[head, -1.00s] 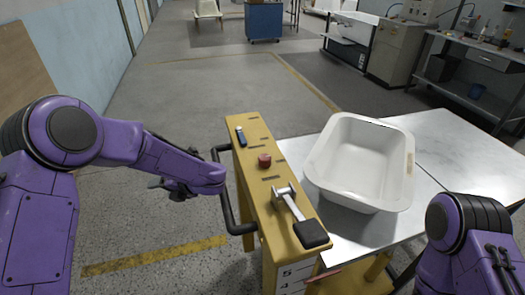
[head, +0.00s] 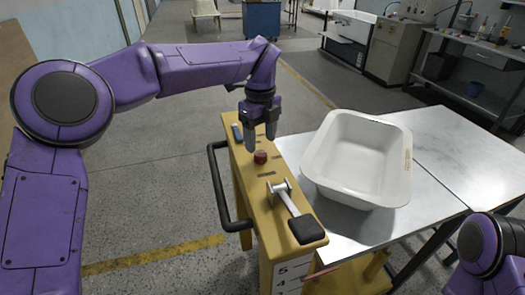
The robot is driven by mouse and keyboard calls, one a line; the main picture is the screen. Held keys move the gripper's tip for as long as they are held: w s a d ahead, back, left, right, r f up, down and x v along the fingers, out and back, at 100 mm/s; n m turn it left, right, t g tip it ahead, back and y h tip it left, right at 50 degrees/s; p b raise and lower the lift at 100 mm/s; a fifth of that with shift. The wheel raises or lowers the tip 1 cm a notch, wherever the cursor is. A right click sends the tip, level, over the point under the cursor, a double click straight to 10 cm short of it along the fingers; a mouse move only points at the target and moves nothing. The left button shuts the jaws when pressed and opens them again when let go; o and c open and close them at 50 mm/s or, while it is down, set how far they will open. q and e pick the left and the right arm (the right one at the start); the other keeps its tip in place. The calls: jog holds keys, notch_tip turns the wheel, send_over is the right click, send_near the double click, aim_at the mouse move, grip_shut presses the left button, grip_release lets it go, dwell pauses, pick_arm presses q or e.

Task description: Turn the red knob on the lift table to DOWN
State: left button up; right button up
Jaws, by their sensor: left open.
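The red knob (head: 261,157) sits on top of the yellow lift table console (head: 247,185), between dark label marks. My left gripper (head: 260,146) points down just above and behind the knob, with its fingers apart and nothing between them. I cannot tell whether a fingertip touches the knob. The label words are too small to read. My right arm shows at the lower right edge, but its gripper is out of view.
A lever with a black pad (head: 307,229) stands nearer on the console. A black handle bar (head: 219,190) runs along its left side. A blue-black item (head: 237,132) lies at its far end. A white tub shell (head: 360,160) rests on the metal table (head: 450,150) to the right.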

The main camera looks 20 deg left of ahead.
aim_at(261, 154)
pick_arm(q)
jog(key=shift+f, duration=2.4)
jog(key=shift+d, duration=0.1)
jog(key=c, duration=1)
jog(key=shift+c, duration=0.2)
